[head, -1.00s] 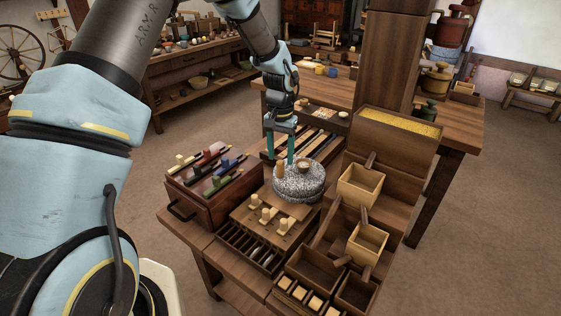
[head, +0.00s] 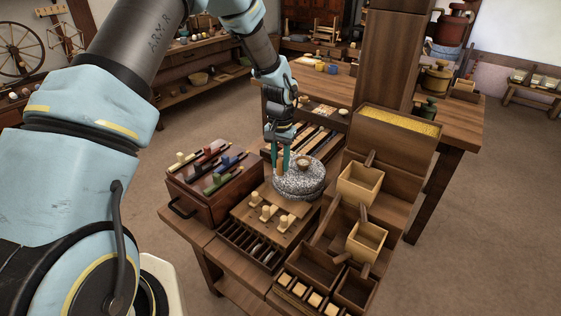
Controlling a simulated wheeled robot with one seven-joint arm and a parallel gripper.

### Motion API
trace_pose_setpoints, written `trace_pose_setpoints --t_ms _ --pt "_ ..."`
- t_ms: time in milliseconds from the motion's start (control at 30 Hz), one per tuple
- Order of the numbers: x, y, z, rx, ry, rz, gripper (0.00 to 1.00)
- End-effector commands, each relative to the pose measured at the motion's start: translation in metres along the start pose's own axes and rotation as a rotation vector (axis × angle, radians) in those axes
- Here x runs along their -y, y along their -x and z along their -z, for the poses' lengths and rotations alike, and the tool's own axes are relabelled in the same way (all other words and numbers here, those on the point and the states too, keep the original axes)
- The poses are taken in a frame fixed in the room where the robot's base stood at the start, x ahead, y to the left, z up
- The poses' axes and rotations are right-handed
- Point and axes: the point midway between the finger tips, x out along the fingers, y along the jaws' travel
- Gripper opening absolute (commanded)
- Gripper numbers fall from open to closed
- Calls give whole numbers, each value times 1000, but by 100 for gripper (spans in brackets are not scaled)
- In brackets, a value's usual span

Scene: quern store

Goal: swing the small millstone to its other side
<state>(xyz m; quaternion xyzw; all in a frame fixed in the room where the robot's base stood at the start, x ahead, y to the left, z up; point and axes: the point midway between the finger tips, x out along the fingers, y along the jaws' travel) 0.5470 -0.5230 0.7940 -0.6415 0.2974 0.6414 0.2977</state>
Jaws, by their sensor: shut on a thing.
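The small millstone (head: 308,187) is a round, speckled grey stone with a small wooden piece (head: 303,162) at the middle of its top. It lies flat on a wooden base on the bench. My gripper (head: 280,170) points straight down at the stone's left rim. Its two teal fingers are close together, shut on the stone's upright wooden handle (head: 280,173). The fingers hide most of the handle.
A dark box with coloured pieces (head: 215,170) stands left of the stone. A board with pale pegs (head: 268,215) lies in front. Wooden hoppers (head: 362,185) and a tall post (head: 390,60) stand close on the right.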

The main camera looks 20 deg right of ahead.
Motion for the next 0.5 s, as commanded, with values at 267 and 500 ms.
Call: trace_pose_setpoints --t_ms 267,500 --pt "0 0 0 0 0 0 0" --pt "0 0 0 0 0 0 0"
